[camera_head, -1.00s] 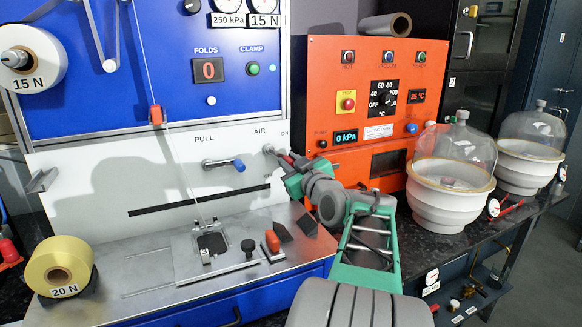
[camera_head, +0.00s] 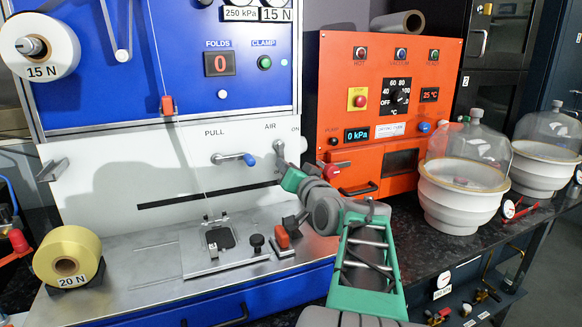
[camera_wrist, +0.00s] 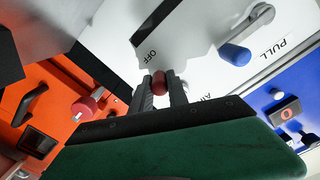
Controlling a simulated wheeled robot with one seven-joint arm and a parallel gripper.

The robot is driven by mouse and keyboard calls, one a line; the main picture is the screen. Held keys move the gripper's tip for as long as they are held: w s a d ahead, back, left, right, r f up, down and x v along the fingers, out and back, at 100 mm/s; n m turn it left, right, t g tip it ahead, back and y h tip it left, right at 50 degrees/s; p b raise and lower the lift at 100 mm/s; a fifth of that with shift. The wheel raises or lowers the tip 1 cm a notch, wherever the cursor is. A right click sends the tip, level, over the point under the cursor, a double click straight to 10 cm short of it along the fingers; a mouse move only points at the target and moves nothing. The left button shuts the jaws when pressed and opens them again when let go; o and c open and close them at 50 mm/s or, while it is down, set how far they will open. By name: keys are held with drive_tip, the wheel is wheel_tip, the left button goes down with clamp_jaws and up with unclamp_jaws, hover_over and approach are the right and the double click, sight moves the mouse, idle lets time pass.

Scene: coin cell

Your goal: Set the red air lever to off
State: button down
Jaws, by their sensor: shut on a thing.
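The air lever's grey pivot (camera_head: 279,148) is on the white panel below the AIR label, left of ON. The lever's arm hangs down from it in the head view, and its end is hidden by my gripper (camera_head: 289,176). In the wrist view the red lever knob (camera_wrist: 159,82) sits between the two grey fingers of my gripper (camera_wrist: 161,88), which are shut on it. The OFF label (camera_wrist: 148,55) is on the panel close to the knob.
The blue-tipped PULL lever (camera_head: 249,160) is just left of my gripper. The orange oven (camera_head: 335,105) stands to the right, with a red knob (camera_wrist: 84,110) in the wrist view. A red-orange toggle clamp (camera_head: 282,238) is on the metal deck below.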

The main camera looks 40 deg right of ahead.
drive_tip(key=shift+a+m, duration=0.25)
drive_tip(key=shift+m, duration=0.35)
drive_tip(key=c, duration=1.3)
unclamp_jaws()
drive_tip(key=shift+w, duration=0.1)
drive_tip(key=v, duration=0.7)
drive_tip(key=shift+s+a, duration=0.2)
drive_tip(key=shift+s, duration=0.2)
